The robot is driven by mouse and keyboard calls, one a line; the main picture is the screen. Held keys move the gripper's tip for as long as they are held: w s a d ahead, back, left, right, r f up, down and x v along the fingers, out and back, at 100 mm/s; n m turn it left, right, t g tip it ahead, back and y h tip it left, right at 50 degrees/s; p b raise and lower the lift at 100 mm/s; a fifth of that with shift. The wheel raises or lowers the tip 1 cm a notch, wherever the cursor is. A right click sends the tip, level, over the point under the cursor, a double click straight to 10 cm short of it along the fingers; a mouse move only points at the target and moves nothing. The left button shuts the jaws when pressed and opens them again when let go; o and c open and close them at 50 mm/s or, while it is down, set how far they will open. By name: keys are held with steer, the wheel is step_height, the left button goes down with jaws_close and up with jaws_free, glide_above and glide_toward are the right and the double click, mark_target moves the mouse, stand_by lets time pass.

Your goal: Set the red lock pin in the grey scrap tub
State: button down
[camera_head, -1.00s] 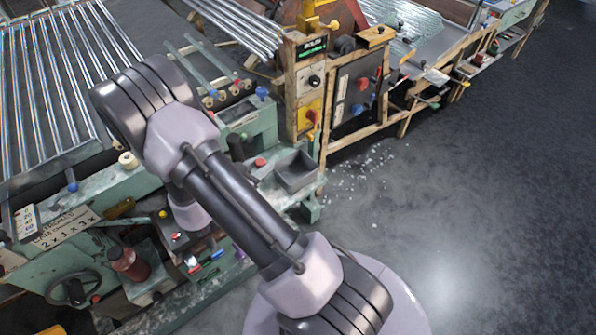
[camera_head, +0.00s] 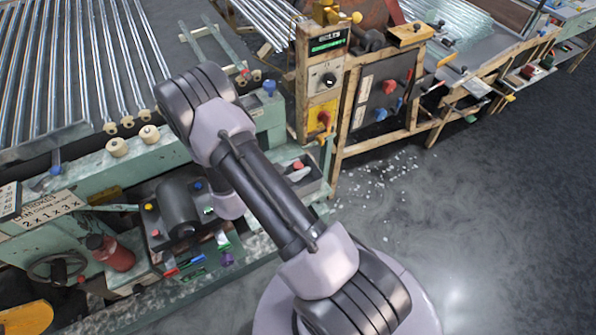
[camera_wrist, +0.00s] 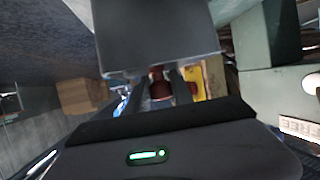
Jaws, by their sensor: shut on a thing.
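My gripper (camera_wrist: 158,88) shows in the wrist view with its two dark fingers closed around a dark red part, which looks like the red lock pin (camera_wrist: 160,86). A plain dark grey block (camera_wrist: 155,35) fills the top middle and covers the fingertips; I cannot tell what it is. In the head view my arm hides the fingers and the pin; the wrist is low over the green machine's front.
A red bottle (camera_head: 112,252) stands at lower left. A wooden control post (camera_head: 322,80) rises behind the tub. Open floor (camera_head: 480,220) lies at right, with white fragments.

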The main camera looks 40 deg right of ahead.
steer(key=shift+r, duration=0.1)
steer(key=c, duration=1.1)
jaws_free()
steer(key=shift+f, duration=0.2)
steer(key=shift+r, duration=0.2)
steer(key=p+v, duration=0.4)
steer(key=v, duration=0.8)
